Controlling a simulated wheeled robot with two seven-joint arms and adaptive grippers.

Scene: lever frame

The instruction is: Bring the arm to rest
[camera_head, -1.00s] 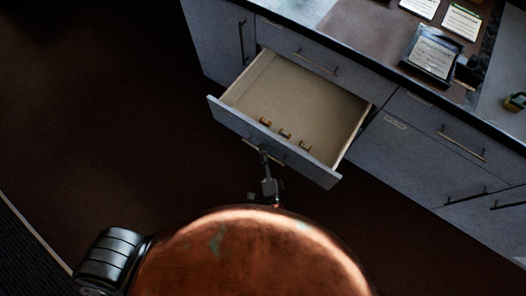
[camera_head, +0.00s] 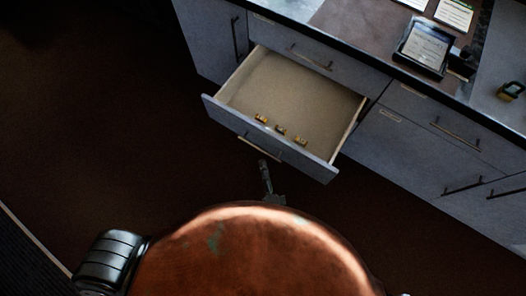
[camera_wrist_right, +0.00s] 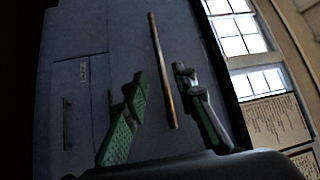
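The drawer (camera_head: 228,122) stands pulled out from the grey cabinet, with its bar handle (camera_head: 258,147) on the front. My right gripper (camera_head: 264,166) is just in front of the drawer front, apart from the handle. In the right wrist view its two green-padded fingers are spread (camera_wrist_right: 160,86). A bar handle (camera_wrist_right: 162,75) shows beyond and between them, not gripped. My left gripper is not in view.
Three small brass-coloured pieces (camera_head: 280,129) lie in the drawer. The counter above carries a black tray (camera_head: 425,47) with a paper and a padlock-like object (camera_head: 510,90). The dark floor (camera_head: 120,150) left of the drawer is clear.

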